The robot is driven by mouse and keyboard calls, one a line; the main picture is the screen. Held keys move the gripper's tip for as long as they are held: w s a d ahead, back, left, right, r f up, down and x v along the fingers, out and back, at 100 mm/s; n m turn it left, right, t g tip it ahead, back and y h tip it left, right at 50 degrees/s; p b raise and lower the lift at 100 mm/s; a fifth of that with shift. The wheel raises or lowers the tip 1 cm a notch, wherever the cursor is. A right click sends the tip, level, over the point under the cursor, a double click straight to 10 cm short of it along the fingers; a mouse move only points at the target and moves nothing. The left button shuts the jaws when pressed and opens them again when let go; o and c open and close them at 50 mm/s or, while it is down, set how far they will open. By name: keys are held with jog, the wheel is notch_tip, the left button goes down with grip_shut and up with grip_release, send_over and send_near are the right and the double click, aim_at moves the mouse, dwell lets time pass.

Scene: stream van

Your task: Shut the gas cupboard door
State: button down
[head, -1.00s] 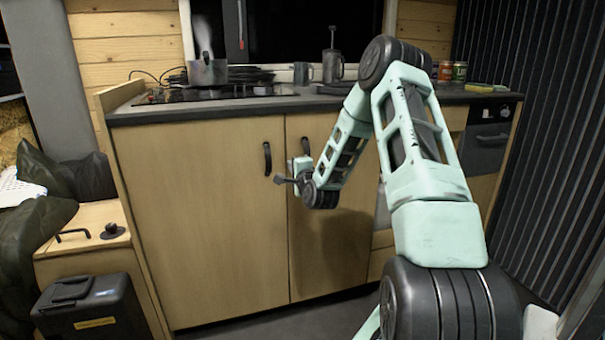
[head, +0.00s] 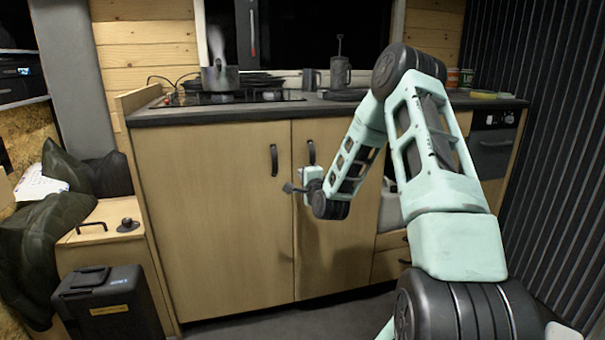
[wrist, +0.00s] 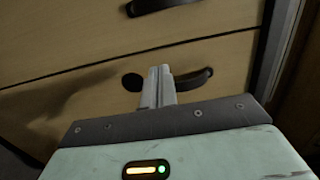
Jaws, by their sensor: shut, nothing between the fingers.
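Two pale wooden cupboard doors stand side by side under the worktop, a left door (head: 215,220) and a right door (head: 325,255). Both look about flush; I cannot tell which is the gas cupboard door, or whether one stands slightly ajar. Each has a dark upright handle near the seam, a left handle (head: 274,160) and a right handle (head: 311,152). My gripper (head: 291,188) is shut and empty in front of the seam, below the handles. In the wrist view its fingers (wrist: 157,85) overlap one dark handle (wrist: 193,85); contact is unclear. My arm hides part of the right door.
The worktop (head: 230,112) carries a pot (head: 220,78) on a hob, mugs and tins. Drawers (head: 390,262) are right of the doors, partly behind my arm. A black case (head: 110,305) and a low wooden box (head: 100,225) stand at left. A dark ribbed wall bounds the right.

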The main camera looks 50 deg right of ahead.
jog(key=p+v, duration=0.1)
jog(key=v, duration=0.7)
jog(key=shift+w+a, duration=0.15)
jog(key=shift+a, duration=0.05)
jog(key=w+a+n+g+y, duration=0.2)
jog(key=a+n+g+y, duration=0.65)
jog(key=a, duration=2.05)
jog(key=s+a+n+g+y, duration=0.2)
jog(key=s+a+n+g, duration=0.3)
jog(key=s+a+n, duration=1.25)
jog(key=s+r+n+g+h, duration=0.25)
jog(key=s+n, duration=0.25)
jog(key=s, duration=0.9)
notch_tip(320, 180, up, 28)
jog(key=p, duration=2.7)
jog(key=shift+d+f+y, duration=0.15)
jog(key=shift+d+y, duration=0.1)
jog(key=shift+y, duration=0.15)
jog(key=shift+w, duration=0.1)
